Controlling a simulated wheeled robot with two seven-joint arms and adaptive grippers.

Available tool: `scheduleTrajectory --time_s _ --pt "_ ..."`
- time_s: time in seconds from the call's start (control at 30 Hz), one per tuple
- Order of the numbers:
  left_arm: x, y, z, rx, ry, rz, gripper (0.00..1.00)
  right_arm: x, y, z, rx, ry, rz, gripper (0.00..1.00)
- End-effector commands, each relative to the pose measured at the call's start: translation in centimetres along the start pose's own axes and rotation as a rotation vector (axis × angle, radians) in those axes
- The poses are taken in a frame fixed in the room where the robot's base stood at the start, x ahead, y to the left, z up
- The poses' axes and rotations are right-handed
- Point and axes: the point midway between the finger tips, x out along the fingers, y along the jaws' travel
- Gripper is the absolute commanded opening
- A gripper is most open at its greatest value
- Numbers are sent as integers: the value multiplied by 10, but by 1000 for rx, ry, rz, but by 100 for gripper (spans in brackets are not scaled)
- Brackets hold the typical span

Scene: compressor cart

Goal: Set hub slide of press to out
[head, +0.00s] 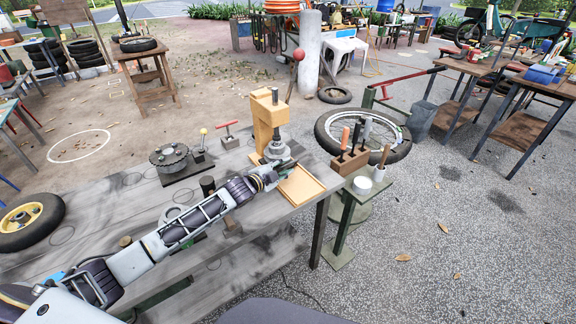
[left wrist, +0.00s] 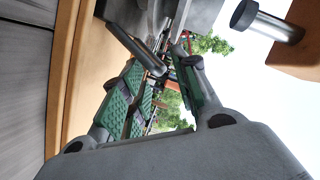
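The press (head: 264,122) is a tan upright frame with a metal ram, standing on the bench near its far right corner. Grey metal parts (head: 278,151) sit below the ram; I cannot tell which one is the hub slide or its position. My left gripper (head: 285,164) is at these parts, low in front of the press. In the left wrist view its green-padded fingers (left wrist: 165,90) are apart. A grey bar (left wrist: 138,48) shows near the fingertips, and I cannot tell whether they touch it. The ram (left wrist: 266,20) also shows there. My right gripper is not in view.
A tan shallow tray (head: 300,187) lies beside my left gripper at the bench edge. A tool rack (head: 350,160) and a spoked wheel (head: 336,130) stand to the right. A round metal flange (head: 170,154) and a red T-handle (head: 228,133) are left of the press.

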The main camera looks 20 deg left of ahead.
Motion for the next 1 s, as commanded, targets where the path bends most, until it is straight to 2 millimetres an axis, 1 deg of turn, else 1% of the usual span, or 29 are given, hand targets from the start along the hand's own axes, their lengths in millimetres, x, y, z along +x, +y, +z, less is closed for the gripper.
scheduleTrajectory --time_s 0.2,0.4,0.6,0.87,0.97,1.0 --pt "17 0 0 -1 0 -1 30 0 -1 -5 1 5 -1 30" --pt "29 0 0 0 0 -1 30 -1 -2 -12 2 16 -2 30" --pt "33 0 0 0 0 0 30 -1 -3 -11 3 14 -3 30" --pt "33 0 0 0 0 0 30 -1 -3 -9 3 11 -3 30" --pt "33 0 0 0 0 0 20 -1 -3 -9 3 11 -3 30" --pt "33 0 0 0 0 0 15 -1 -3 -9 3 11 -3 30"
